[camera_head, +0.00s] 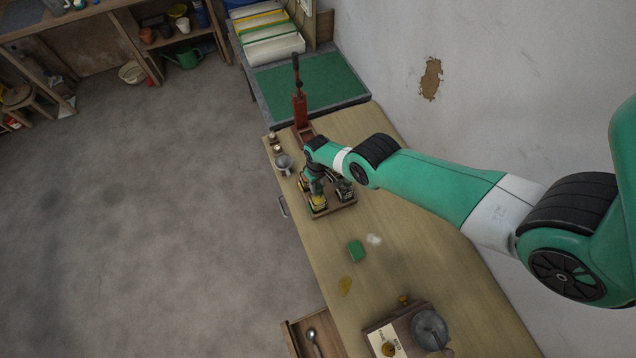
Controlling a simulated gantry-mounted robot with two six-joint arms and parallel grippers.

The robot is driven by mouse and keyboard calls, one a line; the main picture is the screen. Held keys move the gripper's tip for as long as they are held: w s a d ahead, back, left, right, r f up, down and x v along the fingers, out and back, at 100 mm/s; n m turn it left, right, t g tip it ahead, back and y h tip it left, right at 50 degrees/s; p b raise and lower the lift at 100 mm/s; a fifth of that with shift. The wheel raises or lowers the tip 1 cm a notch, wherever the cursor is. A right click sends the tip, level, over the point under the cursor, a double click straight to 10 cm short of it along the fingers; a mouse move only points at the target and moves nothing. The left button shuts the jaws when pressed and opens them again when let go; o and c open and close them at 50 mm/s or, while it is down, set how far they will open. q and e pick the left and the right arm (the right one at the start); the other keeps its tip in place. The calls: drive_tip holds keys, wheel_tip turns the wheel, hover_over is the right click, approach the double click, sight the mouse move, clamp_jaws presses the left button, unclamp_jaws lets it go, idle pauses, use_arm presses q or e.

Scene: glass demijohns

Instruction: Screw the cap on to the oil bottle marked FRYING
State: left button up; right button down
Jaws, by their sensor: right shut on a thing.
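My right arm reaches in from the right, and my right gripper (317,186) is low over a wooden tray (342,208) on the table. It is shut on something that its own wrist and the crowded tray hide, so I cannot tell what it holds. Several dark bottle-like items with yellow parts stand in the tray close around the gripper, one of them at the front (318,203). No label can be read from here, so the bottle marked FRYING cannot be picked out. I cannot make out a cap. My left gripper is out of view.
A red lever tool (300,108) stands behind the tray. A grey funnel-like item (284,162) is by the left edge. A green block (356,250) lies on the table. An open drawer (292,335) juts out left.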

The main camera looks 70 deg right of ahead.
drive_tip(key=shift+f+b, duration=1.35)
idle(1.7)
idle(0.5)
drive_tip(key=shift+c, duration=2.1)
unclamp_jaws()
drive_tip(key=shift+r, duration=0.1)
wheel_tip(320, 180, up, 6)
drive_tip(key=p, duration=0.6)
drive_tip(key=shift+f, duration=0.25)
